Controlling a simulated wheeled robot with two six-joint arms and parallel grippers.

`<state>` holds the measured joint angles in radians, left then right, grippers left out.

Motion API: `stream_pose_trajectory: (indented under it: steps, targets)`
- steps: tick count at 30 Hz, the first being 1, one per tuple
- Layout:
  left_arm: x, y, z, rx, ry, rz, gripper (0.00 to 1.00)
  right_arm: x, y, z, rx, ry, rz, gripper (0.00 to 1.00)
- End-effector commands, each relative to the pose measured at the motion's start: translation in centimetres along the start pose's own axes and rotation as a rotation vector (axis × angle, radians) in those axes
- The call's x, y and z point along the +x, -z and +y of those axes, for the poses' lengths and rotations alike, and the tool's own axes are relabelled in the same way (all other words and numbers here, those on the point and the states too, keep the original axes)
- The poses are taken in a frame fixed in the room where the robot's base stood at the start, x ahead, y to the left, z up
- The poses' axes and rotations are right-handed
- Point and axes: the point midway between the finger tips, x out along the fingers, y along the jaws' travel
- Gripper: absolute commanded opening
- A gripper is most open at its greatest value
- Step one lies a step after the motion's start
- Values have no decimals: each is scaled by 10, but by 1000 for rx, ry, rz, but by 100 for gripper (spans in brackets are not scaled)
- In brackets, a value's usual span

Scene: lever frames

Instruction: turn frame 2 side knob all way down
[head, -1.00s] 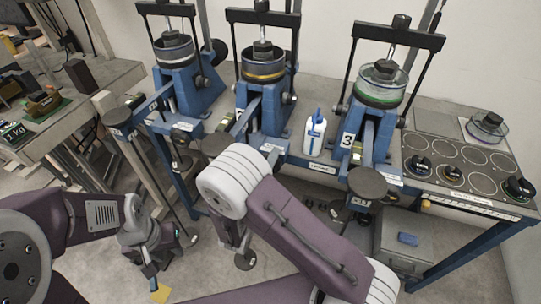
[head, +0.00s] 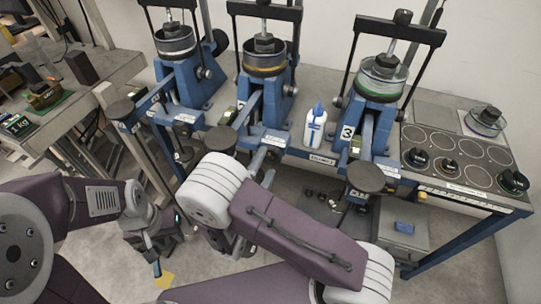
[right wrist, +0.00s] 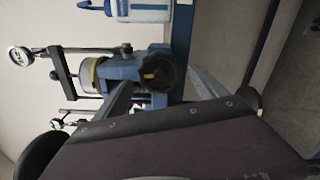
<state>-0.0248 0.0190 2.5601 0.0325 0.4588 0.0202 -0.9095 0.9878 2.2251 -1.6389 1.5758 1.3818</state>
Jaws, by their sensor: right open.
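Frame 2 is the middle blue lever frame (head: 270,108), with a yellow-banded cup on top. Its small dark side knob (head: 288,90) shows on its right side in the head view. In the right wrist view a black knob with an orange mark (right wrist: 158,70) on a blue body with a yellow band lies between the two grey fingers of my right gripper (right wrist: 161,80). The fingers are apart, and I see no clear contact. In the head view my arm hides most of this gripper. My left gripper (head: 156,262) hangs low at the left, its jaw state unclear.
Lever frame 1 (head: 185,85) stands left and frame 3 (head: 375,118) right, with a white-and-blue bottle (head: 315,128) between frames 2 and 3. Round dark weight pans (head: 366,177) stick out in front. A tray with dark knobs (head: 460,165) lies at the right.

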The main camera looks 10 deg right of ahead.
Motion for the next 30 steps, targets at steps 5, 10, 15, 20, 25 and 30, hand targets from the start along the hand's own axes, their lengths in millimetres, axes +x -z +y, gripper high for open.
stream_pose_trajectory:
  steps: [5,10,15,20,25,30]
  targets:
    - [2,0,0,0,0,0,36,-15,0,0,0,0,0,82]
    - [2,0,0,0,0,0,36,-15,0,0,0,1,-1,82]
    - [2,0,0,0,0,0,36,-15,0,0,68,1,-2,82]
    - [0,0,0,0,0,0,36,-15,5,-2,473,8,-32,82]
    - [-54,6,1,0,0,0,36,-27,12,8,934,3,-59,82]
    - [-111,12,2,0,0,1,36,-45,9,6,1078,-1,-44,82]
